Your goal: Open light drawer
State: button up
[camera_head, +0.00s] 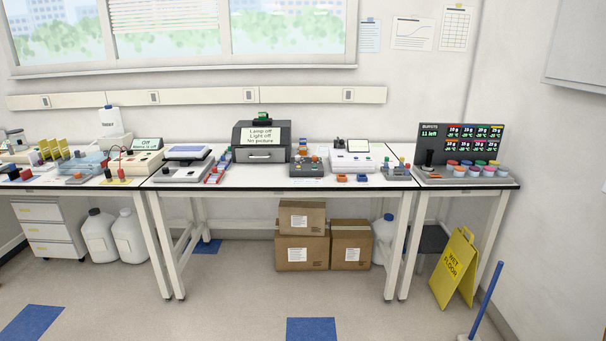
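A dark grey imaging box (278,132) stands at the back of the middle bench. Its sign (262,136) reads "Lamp off, Light off, No picture". A small green-topped part (263,115) is on top of the box. My gripper is not in view.
A control block with coloured knobs (309,167) stands right of the box's front, with a white instrument (352,160) further right. A scale-like device (186,165) is to the left. Bare white benchtop (255,178) lies before the drawer. Cardboard boxes (302,252) are below; a yellow wet-floor sign (455,267) stands right.

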aim_at(246, 154)
jog(key=i+j, duration=0.2)
jog(key=i, duration=0.25)
jog(key=i+j, duration=0.2)
jog(key=i, duration=0.25)
jog(key=i+j+z, duration=0.1)
jog(key=i, duration=0.35)
jog(key=j, duration=0.1)
